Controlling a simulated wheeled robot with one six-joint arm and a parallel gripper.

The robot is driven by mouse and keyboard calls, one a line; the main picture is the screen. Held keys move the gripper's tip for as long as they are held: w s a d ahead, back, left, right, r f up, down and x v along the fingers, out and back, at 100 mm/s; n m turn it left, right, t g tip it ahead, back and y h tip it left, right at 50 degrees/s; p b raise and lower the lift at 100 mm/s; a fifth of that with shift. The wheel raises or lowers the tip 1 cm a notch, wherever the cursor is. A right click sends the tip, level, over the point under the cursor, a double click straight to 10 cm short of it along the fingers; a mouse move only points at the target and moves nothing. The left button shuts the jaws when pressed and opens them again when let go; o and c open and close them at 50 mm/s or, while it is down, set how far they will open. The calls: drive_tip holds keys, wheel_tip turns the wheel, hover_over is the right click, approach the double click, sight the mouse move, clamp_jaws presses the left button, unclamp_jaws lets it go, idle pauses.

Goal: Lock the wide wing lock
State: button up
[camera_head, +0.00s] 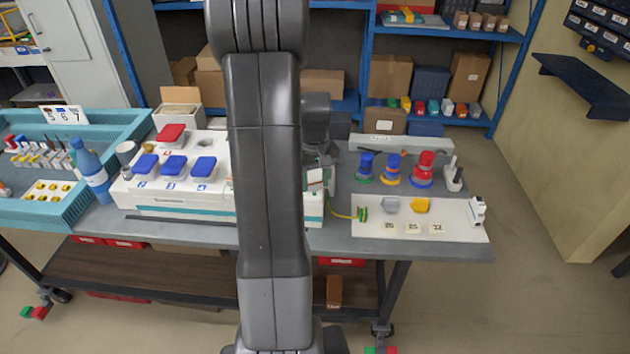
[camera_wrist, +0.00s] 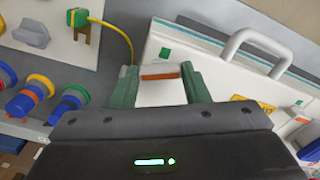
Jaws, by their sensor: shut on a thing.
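In the wrist view my gripper (camera_wrist: 160,88) has its two green fingers on either side of a white part with an orange bar, which I take to be the wide wing lock (camera_wrist: 158,95). The fingers are shut on it. It sits beside the white socket box with the grey handle (camera_wrist: 245,45). My gripper's body hides its lower side, so its turn angle cannot be told. In the head view my own arm hides most of the gripper and the lock. The white box (camera_head: 180,207) shows left of the arm.
Blue-capped sockets (camera_head: 173,166) and a red cap (camera_head: 170,133) stand on the white box. Right of it are round red and blue plugs (camera_head: 422,170) and a white board (camera_head: 455,228) with grey and yellow knobs. A yellow cable (camera_wrist: 122,35) runs close to the fingers.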

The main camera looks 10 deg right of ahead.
sight(315, 183)
drive_tip(key=shift+m+b, duration=0.45)
drive_tip(key=shift+m, duration=1.85)
drive_tip(key=o, duration=1)
drive_tip(key=shift+r, duration=0.1)
wheel_tip(315, 183, up, 14)
drive_tip(key=shift+f+b, duration=0.15)
drive_tip(key=shift+b, duration=0.35)
drive_tip(key=shift+f, duration=0.1)
